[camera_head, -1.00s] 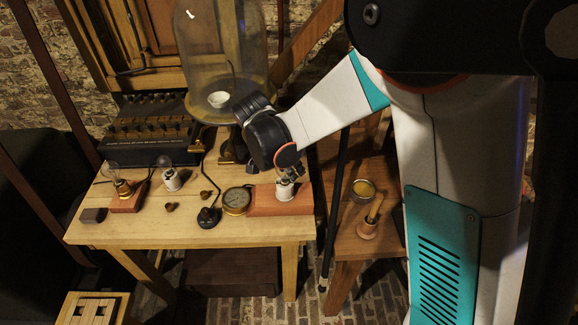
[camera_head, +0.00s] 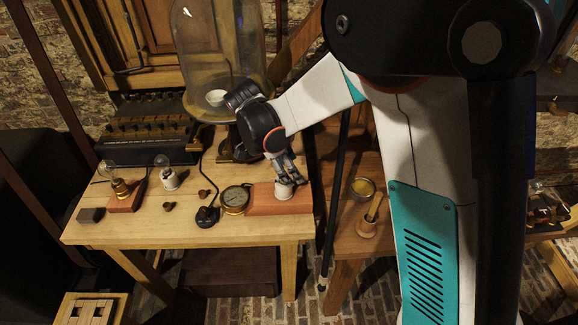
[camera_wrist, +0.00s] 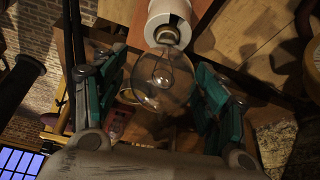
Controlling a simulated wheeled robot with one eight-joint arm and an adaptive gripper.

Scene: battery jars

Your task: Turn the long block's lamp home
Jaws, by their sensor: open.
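The long reddish block (camera_head: 312,200) lies at the right end of the light wooden table in the head view. A white lamp socket (camera_head: 283,191) stands on it. In the wrist view the socket (camera_wrist: 168,14) holds a clear glass bulb (camera_wrist: 165,82) by a metal collar. My gripper (camera_head: 289,173) is above the socket, fingers angled down toward it. In the wrist view my gripper (camera_wrist: 157,88) is open, its teal-padded fingers on either side of the bulb, with a visible gap at the right finger. Contact on the left is unclear. My fingers mostly hide the bulb in the head view.
A round brass gauge (camera_head: 235,199) sits just left of the block. A glass bell jar (camera_head: 222,60) stands behind my gripper.

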